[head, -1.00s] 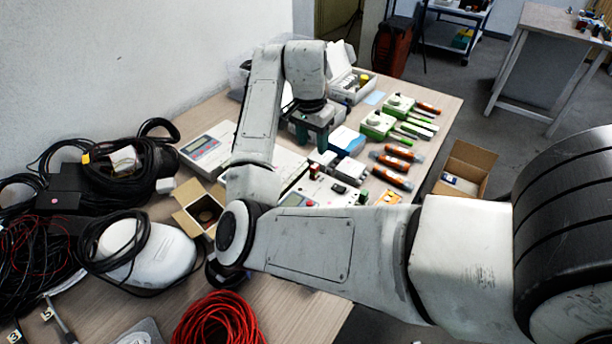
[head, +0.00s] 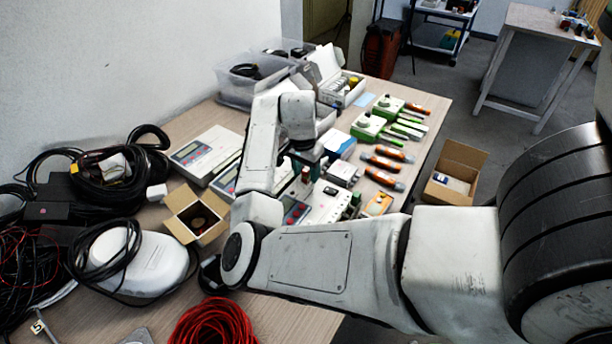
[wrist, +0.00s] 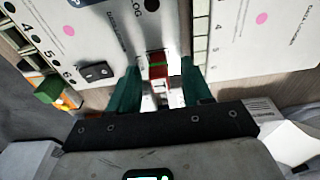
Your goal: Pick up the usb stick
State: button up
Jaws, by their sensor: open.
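My gripper (wrist: 161,88) is open, its two green fingers pointing at the panels on the table. Between and just beyond the fingers is a small red and white item (wrist: 157,68), which may be the usb stick; I cannot tell for sure. The fingers stand on either side of it with gaps showing. In the head view my gripper (head: 306,164) is low among the white devices, and my arm partly hides that spot.
White panels with switches surround my gripper; a black rocker switch (wrist: 97,72) is close by. Orange-handled tools (head: 383,169) and green boxes (head: 368,127) lie to the right. An open cardboard box (head: 197,214) and coiled black cables (head: 105,172) are left.

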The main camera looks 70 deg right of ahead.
jog(key=shift+c, duration=0.5)
grip_shut()
